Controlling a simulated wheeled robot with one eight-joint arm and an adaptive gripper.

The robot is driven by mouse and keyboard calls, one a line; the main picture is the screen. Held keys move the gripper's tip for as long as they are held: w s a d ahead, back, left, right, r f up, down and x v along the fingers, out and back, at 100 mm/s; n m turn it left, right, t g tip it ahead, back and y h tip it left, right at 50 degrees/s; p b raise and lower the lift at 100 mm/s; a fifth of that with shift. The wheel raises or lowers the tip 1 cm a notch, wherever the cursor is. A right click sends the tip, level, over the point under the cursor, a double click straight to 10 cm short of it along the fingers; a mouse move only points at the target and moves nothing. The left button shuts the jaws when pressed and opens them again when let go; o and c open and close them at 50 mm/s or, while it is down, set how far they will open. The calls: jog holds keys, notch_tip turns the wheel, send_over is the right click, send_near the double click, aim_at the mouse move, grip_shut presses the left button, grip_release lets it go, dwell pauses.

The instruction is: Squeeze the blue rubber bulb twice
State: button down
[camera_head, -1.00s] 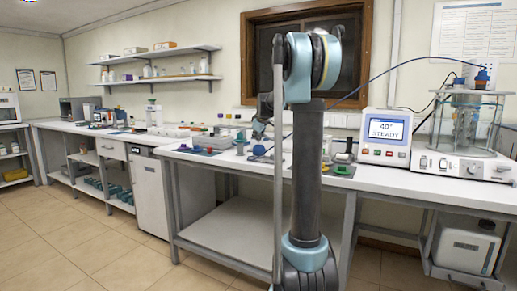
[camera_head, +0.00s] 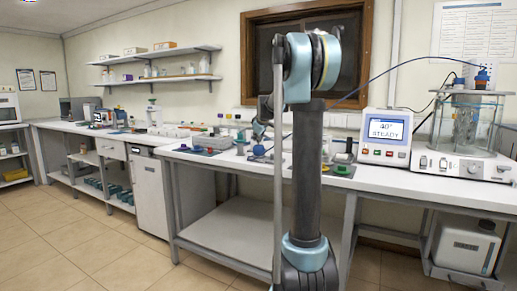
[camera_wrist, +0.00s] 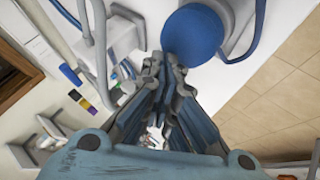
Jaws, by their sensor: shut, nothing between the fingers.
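The blue rubber bulb (camera_wrist: 193,32) is a round, deep-blue ball at the top of the wrist view. In the head view the bulb (camera_head: 258,150) is small, on the bench just left of my upright arm. My gripper (camera_wrist: 166,62) is shut and empty, its fingertips close together just beneath the bulb in the wrist view. I cannot tell whether the tips touch the bulb. In the head view my gripper (camera_head: 259,131) is small and partly hidden, close above the bulb.
A blue tube (camera_wrist: 257,32) curves beside the bulb. A display box (camera_head: 386,136) reading 40° STEADY and a glass bath (camera_head: 467,125) stand at the right of the bench. Small bottles (camera_head: 227,119) and a grey rack (camera_head: 211,142) are left of my arm. A wooden window frame is behind.

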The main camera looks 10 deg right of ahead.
aim_at(257, 145)
jog(key=shift+f, duration=0.8)
dwell(0.9)
jog(key=shift+r, duration=1.3)
jog(key=shift+r, duration=2.5)
